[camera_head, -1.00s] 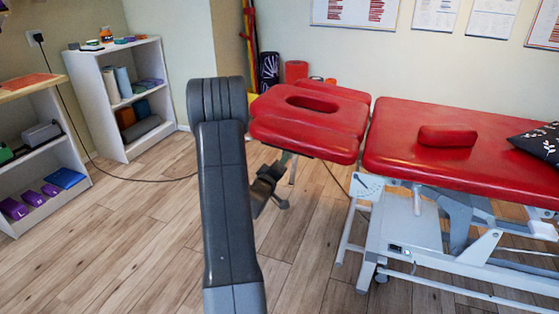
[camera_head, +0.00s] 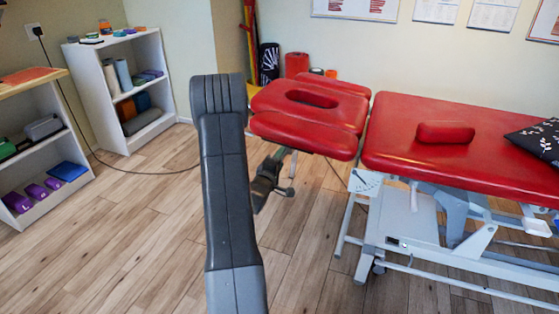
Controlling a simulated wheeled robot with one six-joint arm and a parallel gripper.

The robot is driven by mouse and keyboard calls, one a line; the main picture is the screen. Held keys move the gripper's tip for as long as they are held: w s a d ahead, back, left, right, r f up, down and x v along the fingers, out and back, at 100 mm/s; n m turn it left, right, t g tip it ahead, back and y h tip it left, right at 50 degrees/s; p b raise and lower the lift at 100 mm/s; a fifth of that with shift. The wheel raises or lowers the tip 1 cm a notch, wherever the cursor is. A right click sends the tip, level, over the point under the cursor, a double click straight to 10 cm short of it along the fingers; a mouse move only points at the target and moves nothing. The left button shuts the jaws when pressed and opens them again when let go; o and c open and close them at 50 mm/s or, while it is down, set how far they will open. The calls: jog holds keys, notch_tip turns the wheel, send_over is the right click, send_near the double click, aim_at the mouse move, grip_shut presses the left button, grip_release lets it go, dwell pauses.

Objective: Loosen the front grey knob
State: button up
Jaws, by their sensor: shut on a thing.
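The red treatment couch has a separate headrest section (camera_head: 305,128) with a face hole, beside the longer red main section (camera_head: 480,150). My gripper (camera_head: 274,180) is under the headrest, at the near side of its support, partly behind my own dark grey arm. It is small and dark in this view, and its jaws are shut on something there. That spot fits the front grey knob, but the knob itself is hidden by the jaws and I cannot make out its outline. A pale headrest strut (camera_head: 294,163) shows just behind the gripper.
The white couch frame (camera_head: 400,245) stands on the wood floor to the right. A red cushion (camera_head: 445,133) and a black patterned pillow (camera_head: 540,140) lie on the couch. White shelves (camera_head: 108,105) stand at the left. A dark cable (camera_head: 140,173) crosses the floor, which is otherwise clear at front left.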

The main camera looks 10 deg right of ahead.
jog(key=o, duration=1)
jog(key=shift+a, duration=0.1)
jog(key=p+v, duration=0.1)
jog(key=v, duration=1.2)
jog(key=shift+s+a, duration=0.25)
jog(key=shift+s, duration=0.05)
jog(key=shift+d, duration=0.1)
jog(key=b+x, duration=0.1)
jog(key=x, duration=1.3)
